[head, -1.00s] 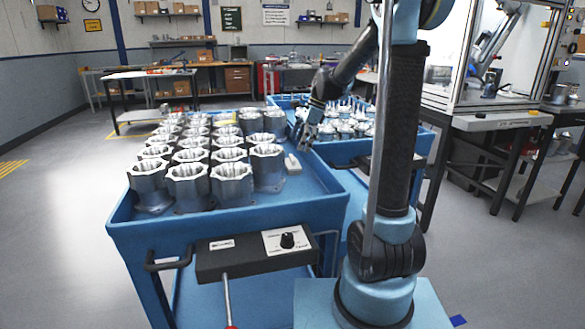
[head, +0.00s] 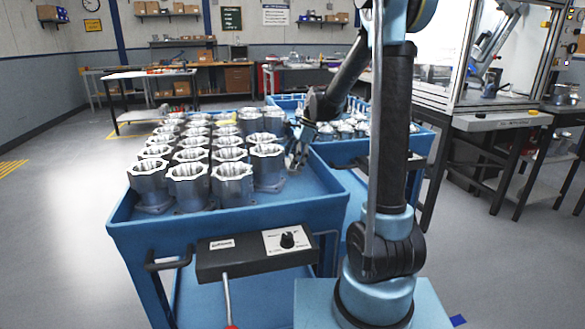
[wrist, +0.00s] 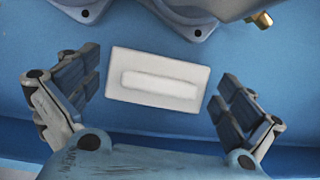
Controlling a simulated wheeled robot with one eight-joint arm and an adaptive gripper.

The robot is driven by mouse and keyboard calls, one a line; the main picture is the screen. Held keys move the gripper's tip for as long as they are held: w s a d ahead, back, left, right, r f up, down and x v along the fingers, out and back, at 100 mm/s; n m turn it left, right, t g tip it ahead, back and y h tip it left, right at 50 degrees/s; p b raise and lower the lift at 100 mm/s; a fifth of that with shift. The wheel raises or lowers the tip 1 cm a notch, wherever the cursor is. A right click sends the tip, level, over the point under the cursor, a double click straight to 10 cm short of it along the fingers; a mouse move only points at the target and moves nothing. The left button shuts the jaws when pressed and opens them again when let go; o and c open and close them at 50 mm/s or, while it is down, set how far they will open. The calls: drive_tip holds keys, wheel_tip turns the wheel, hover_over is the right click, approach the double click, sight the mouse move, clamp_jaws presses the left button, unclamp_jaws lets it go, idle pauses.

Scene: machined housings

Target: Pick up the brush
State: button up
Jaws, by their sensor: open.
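The brush (wrist: 160,85), a pale rectangular block with a raised bar along its middle, lies on the blue cart's surface in the wrist view. My gripper (head: 297,153) is over the right part of the front cart in the head view. In the wrist view its two fingers are spread, one on each side of the brush, with blue surface showing between each finger and the block. Nothing is held. In the head view my gripper and arm hide the brush.
Several metal housings (head: 188,183) stand in rows on the front blue cart (head: 240,222), left of my gripper. In the wrist view, housing bases (wrist: 190,12) are close above the brush. A second cart (head: 345,150) with more parts stands behind.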

sight(292, 157)
drive_tip(key=c, duration=0.9)
drive_tip(key=shift+r, duration=0.1)
wheel_tip(292, 157, up, 10)
drive_tip(key=shift+f, duration=0.1)
drive_tip(key=shift+o, duration=0.7)
